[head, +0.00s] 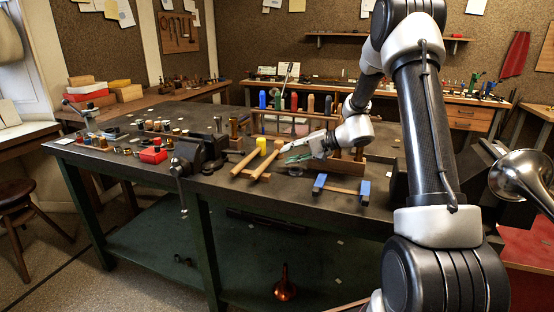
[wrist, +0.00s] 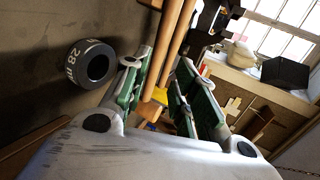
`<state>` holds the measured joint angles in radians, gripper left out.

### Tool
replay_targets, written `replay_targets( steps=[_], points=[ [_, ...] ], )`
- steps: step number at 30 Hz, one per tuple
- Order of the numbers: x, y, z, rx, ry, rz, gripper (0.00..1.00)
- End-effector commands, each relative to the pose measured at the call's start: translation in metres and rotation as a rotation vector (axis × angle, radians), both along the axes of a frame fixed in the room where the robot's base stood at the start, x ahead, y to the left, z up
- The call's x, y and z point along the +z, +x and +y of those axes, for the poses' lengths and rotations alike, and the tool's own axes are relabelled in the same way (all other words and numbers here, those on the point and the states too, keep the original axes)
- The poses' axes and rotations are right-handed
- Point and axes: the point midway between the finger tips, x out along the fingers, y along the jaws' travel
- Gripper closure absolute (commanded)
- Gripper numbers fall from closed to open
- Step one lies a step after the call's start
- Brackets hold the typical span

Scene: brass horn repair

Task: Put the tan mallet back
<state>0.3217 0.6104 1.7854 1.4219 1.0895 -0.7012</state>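Two wooden-handled mallets lie side by side on a low wooden rest (head: 256,177) on the dark bench. One has a yellow head (head: 262,144). The other, the tan mallet (head: 264,162), lies to its right; its head is hard to make out. In the wrist view two tan handles (wrist: 169,45) run down from the top, with the yellow head (wrist: 160,97) and a tan block (wrist: 150,111) behind the fingers. My gripper (head: 287,153) is just right of the mallets; in the wrist view its green fingers (wrist: 160,88) are apart. I see no grip on a handle.
A vice (head: 196,152) stands left of the mallets. A wooden rack (head: 290,117) with coloured handles stands behind. A stand with blue end pads (head: 342,190) sits front right. A dark ring marked 28 (wrist: 90,64) shows beside the fingers. Some bench top near the front edge is clear.

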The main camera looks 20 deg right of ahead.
Motion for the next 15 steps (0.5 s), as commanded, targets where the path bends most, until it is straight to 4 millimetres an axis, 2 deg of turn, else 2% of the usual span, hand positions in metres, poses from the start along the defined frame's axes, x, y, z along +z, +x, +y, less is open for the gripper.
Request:
replay_targets(
  steps=[3, 8, 12, 14, 15],
  points=[
    [0.008, -0.008, -0.014, -0.002, 0.0, -0.001, 0.72],
    [0.012, -0.013, -0.021, 0.0, 0.0, 0.0, 0.72],
    [0.018, -0.02, -0.018, 0.015, -0.013, 0.003, 0.72],
    [0.027, -0.031, -0.013, 0.04, -0.038, 0.007, 0.72],
    [0.036, -0.043, -0.007, 0.065, -0.063, 0.015, 0.72]
  ],
)
